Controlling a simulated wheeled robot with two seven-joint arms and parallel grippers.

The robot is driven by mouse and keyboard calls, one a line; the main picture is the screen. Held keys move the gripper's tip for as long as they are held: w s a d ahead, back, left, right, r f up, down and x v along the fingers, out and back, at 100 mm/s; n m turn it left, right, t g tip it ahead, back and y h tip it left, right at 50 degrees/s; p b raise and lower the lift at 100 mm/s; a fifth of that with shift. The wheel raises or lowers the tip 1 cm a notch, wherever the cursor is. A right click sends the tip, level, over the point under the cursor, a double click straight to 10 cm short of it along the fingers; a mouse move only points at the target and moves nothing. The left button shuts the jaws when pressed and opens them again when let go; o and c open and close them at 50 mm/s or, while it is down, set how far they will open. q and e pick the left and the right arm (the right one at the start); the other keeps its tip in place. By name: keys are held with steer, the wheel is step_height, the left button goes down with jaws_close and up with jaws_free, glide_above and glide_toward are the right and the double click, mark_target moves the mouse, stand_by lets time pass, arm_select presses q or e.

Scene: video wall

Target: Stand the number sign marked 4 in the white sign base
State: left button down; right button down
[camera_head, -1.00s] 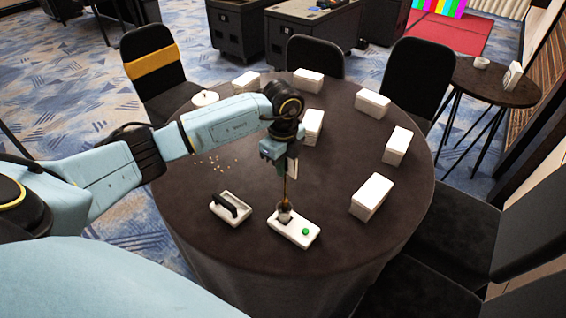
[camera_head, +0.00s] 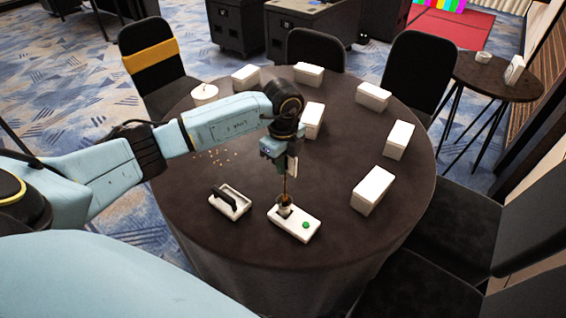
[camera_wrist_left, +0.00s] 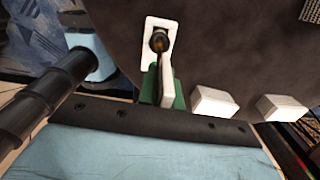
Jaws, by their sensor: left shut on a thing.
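My left gripper (camera_head: 285,160) is shut above the table's near part, holding what looks like the number sign (camera_head: 293,168), a white panel on a thin brown stem. I cannot tell how deep the stem is seated. In the left wrist view the panel (camera_wrist_left: 167,82) shows nearly edge-on, before the white base (camera_wrist_left: 151,30); its number cannot be read. My right gripper is out of view.
A small white tray (camera_head: 241,209) with a black handle lies left of the base. Several white blocks (camera_head: 372,190) stand around the round dark table (camera_head: 330,240). A white round item (camera_head: 204,93) is at the back left. Black chairs (camera_head: 420,70) surround the table.

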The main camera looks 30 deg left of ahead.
arm_select(q)
steer(key=shift+f, duration=0.2)
steer(key=shift+f+b, duration=1.45)
steer(key=shift+f, duration=0.6)
steer(key=c, duration=1.5)
jaws_free()
step_height(320, 180, up, 14)
steer(key=shift+f, duration=0.25)
